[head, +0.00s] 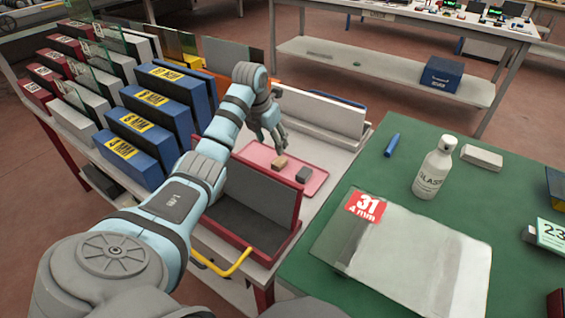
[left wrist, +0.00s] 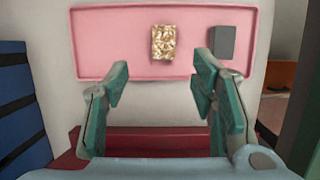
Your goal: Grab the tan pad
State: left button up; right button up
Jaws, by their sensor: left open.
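The tan pad (head: 280,162) is a small block lying on a pink tray (head: 259,150) on the cart top. In the left wrist view the tan pad (left wrist: 164,43) looks mottled and lies beyond my fingertips, between their lines. A dark grey block (head: 303,174) lies to its right on the same tray; it also shows in the left wrist view (left wrist: 222,42). My left gripper (head: 279,143) is open and empty, over the tray near the pad. It shows open in the left wrist view (left wrist: 162,78). My right gripper is not in view.
A red-framed padded rack (head: 252,208) stands in front of the tray, and a white panel (head: 320,112) behind it. Blue holders (head: 160,113) stand to the left. A green table (head: 400,165) with a bottle (head: 434,170) and a glass sheet (head: 415,255) is to the right.

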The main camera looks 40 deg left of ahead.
aim_at(279, 161)
pick_arm(q)
jog(key=b+x, duration=0.1)
jog(key=x, duration=0.2)
jog(key=b+x, duration=0.1)
jog(key=x, duration=0.2)
jog(key=b+x, duration=0.1)
jog(key=x, duration=0.2)
jog(key=shift+w+d+f, duration=0.25)
jog(key=shift+w+f, duration=0.05)
jog(key=shift+f, duration=0.05)
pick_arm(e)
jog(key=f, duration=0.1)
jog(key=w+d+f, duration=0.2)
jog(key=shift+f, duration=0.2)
pick_arm(q)
jog(key=shift+c, duration=0.6)
jog(key=shift+r, duration=0.1)
jog(key=c, duration=0.7)
